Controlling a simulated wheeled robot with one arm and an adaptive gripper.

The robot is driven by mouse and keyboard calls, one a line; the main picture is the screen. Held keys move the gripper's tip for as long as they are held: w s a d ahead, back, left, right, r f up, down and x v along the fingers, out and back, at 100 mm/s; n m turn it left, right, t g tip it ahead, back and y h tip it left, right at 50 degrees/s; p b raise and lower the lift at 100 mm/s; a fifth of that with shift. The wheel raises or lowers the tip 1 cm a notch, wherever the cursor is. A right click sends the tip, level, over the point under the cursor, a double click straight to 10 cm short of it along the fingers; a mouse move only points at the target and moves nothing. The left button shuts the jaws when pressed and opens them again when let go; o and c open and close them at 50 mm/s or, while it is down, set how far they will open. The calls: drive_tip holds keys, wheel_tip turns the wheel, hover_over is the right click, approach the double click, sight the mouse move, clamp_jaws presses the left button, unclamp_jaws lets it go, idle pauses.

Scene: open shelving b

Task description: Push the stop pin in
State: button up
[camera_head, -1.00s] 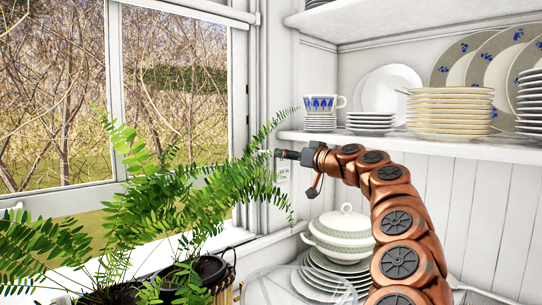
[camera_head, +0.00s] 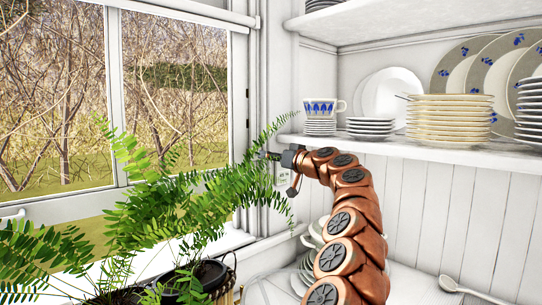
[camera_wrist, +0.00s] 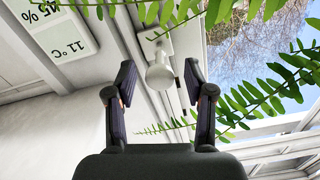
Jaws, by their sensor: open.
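The stop pin appears to be the white knob (camera_wrist: 160,74) on a small white plate on the window frame in the wrist view. It lies between and just beyond the two fingertips of my gripper (camera_wrist: 160,82), apart from both. The jaws are spread open and hold nothing. In the head view my gripper (camera_head: 265,155) points left at the window frame, beside the fern fronds and under the shelf's left end. I cannot make out the knob in the head view; fronds and my gripper cover that spot.
A potted fern (camera_head: 165,200) stands on the sill, its fronds reaching close to my gripper. A shelf (camera_head: 430,147) carries a cup (camera_head: 320,106) and stacked plates (camera_head: 450,115). A tureen and plates stand below, partly behind my arm. A thermometer display (camera_wrist: 70,40) is beside the knob.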

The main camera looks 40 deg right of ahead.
drive_tip(key=shift+w, duration=0.25)
drive_tip(key=shift+c, duration=0.4)
clamp_jaws()
